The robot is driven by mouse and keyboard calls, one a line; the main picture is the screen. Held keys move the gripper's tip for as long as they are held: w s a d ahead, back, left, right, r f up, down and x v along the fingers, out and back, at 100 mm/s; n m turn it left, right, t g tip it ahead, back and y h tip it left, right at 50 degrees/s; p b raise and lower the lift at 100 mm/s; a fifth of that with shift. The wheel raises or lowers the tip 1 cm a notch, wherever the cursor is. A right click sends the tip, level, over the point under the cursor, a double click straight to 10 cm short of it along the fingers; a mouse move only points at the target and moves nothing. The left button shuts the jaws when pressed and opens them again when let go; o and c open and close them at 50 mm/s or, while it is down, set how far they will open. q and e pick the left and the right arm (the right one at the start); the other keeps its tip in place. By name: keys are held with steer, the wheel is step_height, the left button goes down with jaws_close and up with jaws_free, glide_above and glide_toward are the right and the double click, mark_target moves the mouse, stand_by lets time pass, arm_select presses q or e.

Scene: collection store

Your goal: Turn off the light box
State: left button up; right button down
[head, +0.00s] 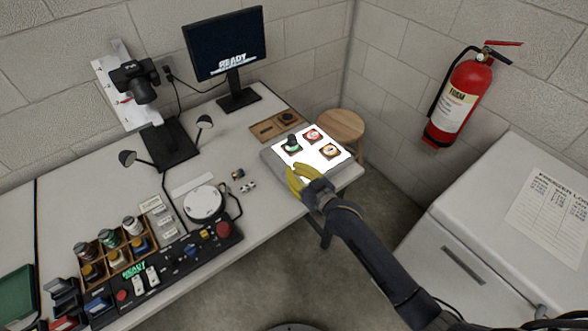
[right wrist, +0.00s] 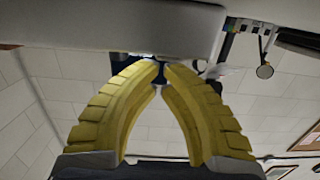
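The light box (head: 327,163) is a flat grey box with a brightly glowing white top, at the right end of the table in the head view. Several small square pieces lie on its top, among them a red and white one (head: 312,135) and a green one with a dark knob-like object (head: 292,147). My right gripper (head: 297,176) has yellow fingers at the box's front edge; whether they touch it I cannot tell. In the right wrist view its fingertips (right wrist: 162,66) come together with nothing clearly held. No switch can be made out. My left gripper is out of view.
A wooden tray (head: 263,130) lies behind the box, and a round stool (head: 341,124) stands beyond the table. A monitor (head: 226,42), camera stand (head: 169,147), control panel (head: 175,262) and bottle rack (head: 101,263) occupy the table. A white freezer (head: 480,215) stands right.

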steer(key=shift+w+a+f, duration=0.15)
steer(key=shift+w+f, duration=0.05)
steer(key=shift+f, duration=0.25)
steer(key=shift+w+a, duration=0.15)
steer(key=shift+w, duration=0.05)
steer(key=shift+r, duration=0.1)
steer(key=r, duration=0.4)
steer(key=shift+w+a+r, duration=0.15)
steer(key=shift+w+a, duration=0.05)
steer(key=r+v, duration=0.2)
steer(key=v, duration=0.7)
steer(key=shift+s+d+r, duration=0.15)
steer(key=shift+d, duration=0.05)
